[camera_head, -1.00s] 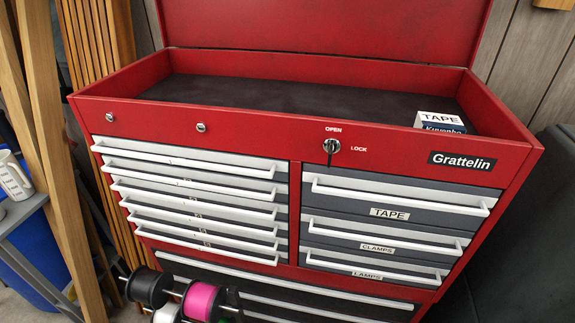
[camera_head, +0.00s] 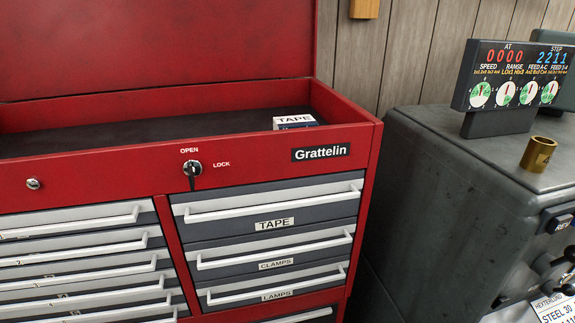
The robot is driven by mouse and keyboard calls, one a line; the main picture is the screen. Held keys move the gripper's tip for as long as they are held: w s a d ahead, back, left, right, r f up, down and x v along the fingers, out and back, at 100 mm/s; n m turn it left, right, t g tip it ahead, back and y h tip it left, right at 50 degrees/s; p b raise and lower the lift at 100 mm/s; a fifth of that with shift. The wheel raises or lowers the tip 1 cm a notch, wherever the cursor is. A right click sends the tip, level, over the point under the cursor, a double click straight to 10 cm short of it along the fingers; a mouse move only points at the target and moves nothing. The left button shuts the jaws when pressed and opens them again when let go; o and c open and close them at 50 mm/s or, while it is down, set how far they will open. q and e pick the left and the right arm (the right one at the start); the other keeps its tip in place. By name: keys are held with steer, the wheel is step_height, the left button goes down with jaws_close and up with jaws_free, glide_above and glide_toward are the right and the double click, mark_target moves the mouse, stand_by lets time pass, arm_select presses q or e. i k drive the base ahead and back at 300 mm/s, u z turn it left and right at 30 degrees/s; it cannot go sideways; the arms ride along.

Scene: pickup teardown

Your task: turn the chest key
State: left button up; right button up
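The chest key (camera_head: 192,176) sits in the round lock on the front rim of the red tool chest (camera_head: 345,140). Its dark bow hangs down below the silver lock face. The word OPEN is printed above the lock and LOCK to its right. The chest lid (camera_head: 160,45) stands raised at the back. Neither of my grippers is in view.
Drawers labelled TAPE (camera_head: 274,224), CLAMPS and LAMPS are shut below the lock. A tape box (camera_head: 294,119) lies in the top tray. A grey machine (camera_head: 440,200) with a digital readout (camera_head: 515,85) and a brass cylinder (camera_head: 538,154) stands at right.

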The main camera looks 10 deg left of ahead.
mark_target(192, 174)
steer(key=z, duration=0.45)
steer(key=k, duration=1.2)
steer(key=u, duration=1.8)
steer(key=i, duration=0.5)
